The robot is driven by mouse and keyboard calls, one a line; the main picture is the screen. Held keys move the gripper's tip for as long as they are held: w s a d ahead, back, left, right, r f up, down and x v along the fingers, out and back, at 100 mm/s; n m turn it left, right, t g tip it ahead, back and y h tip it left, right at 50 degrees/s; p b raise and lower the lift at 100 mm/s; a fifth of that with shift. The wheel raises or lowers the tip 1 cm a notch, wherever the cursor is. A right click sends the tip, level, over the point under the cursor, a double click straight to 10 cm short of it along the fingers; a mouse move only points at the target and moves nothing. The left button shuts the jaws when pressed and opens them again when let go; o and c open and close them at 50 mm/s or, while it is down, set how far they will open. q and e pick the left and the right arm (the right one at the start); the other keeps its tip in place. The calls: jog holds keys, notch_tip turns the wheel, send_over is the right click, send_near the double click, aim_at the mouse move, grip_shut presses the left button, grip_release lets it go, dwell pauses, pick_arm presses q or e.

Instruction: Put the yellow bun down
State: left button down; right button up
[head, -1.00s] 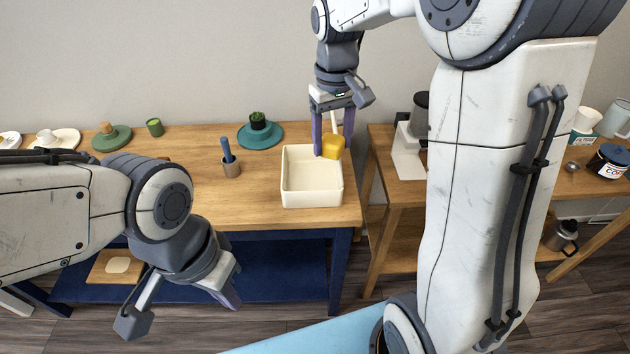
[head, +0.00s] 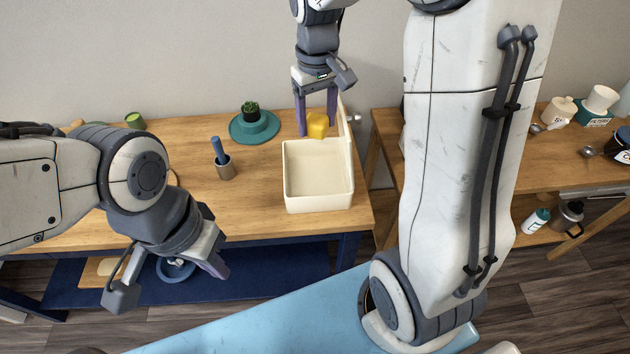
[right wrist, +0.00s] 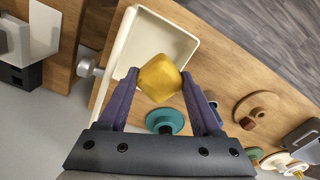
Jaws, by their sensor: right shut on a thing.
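The yellow bun (head: 318,125) is between the two purple fingers of my right gripper (head: 317,122), which is shut on it. In the head view it shows at the back edge of the cream bin (head: 319,202), and it looks held above the table. In the right wrist view the bun (right wrist: 160,79) sits between the fingertips, in front of part of the cream bin (right wrist: 122,45). My left gripper (head: 215,262) is low at the left, in front of the table edge; its fingers are seen from the side, so its opening is unclear.
The wooden table (head: 255,212) carries a teal plate with a small plant (head: 252,125) and a cup holding a blue-handled tool (head: 224,165), both left of the bin. A second wooden table (head: 520,165) stands at the right beyond a gap.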

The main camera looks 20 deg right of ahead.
notch_tip(320, 180, down, 22)
jog(key=shift+d+r+p, duration=0.15)
jog(key=shift+p, duration=0.7)
jog(key=shift+f, duration=0.2)
jog(key=shift+f, duration=0.2)
jog(key=o, duration=1.4)
jog(key=shift+r, duration=0.1)
jog(key=shift+c, duration=0.2)
jog(key=shift+r, duration=0.1)
